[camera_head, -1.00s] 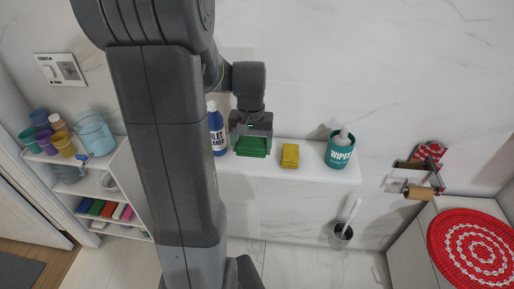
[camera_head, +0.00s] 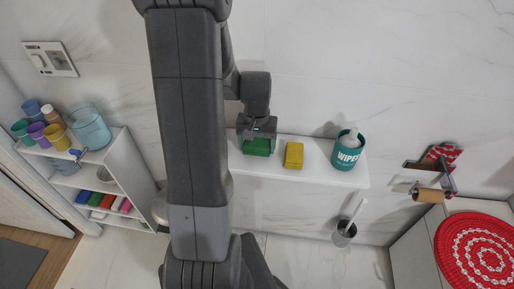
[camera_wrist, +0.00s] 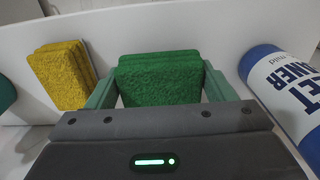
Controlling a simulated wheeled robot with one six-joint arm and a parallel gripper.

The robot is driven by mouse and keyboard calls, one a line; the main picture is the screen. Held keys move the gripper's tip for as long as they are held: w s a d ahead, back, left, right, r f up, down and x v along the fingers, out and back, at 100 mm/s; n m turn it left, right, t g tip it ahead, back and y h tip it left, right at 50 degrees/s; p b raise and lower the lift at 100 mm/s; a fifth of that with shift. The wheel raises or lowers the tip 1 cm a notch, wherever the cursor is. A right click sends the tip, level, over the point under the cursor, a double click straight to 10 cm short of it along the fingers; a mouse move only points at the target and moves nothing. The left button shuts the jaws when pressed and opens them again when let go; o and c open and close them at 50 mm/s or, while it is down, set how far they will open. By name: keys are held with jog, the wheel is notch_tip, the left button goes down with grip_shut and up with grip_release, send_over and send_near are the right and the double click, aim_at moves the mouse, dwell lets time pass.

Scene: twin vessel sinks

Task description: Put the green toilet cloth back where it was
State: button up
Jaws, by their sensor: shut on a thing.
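The green cloth (camera_head: 256,147), a thick folded block, is between the jaws of my gripper (camera_head: 258,143) at the white wall ledge. In the wrist view the green cloth (camera_wrist: 160,78) sits upright between the two green-grey fingers, with my gripper (camera_wrist: 161,88) shut on it. I cannot tell whether its underside touches the ledge. A similar yellow cloth (camera_head: 294,154) stands on the ledge just right of it; it also shows at left in the wrist view (camera_wrist: 62,76).
A teal wipes tub (camera_head: 347,152) stands farther right on the white ledge (camera_head: 318,172). A blue cleaner bottle (camera_wrist: 285,95) is close beside my gripper in the wrist view; my arm hides it in the head view. Shelves with coloured folded cloths (camera_head: 103,202) stand at left.

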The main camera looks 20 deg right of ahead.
aim_at(257, 143)
jog(key=shift+f, duration=0.95)
jog(key=shift+f, duration=0.15)
jog(key=o, duration=1)
jog(key=shift+o, duration=0.2)
notch_tip(257, 143, up, 12)
jog(key=shift+r, duration=0.15)
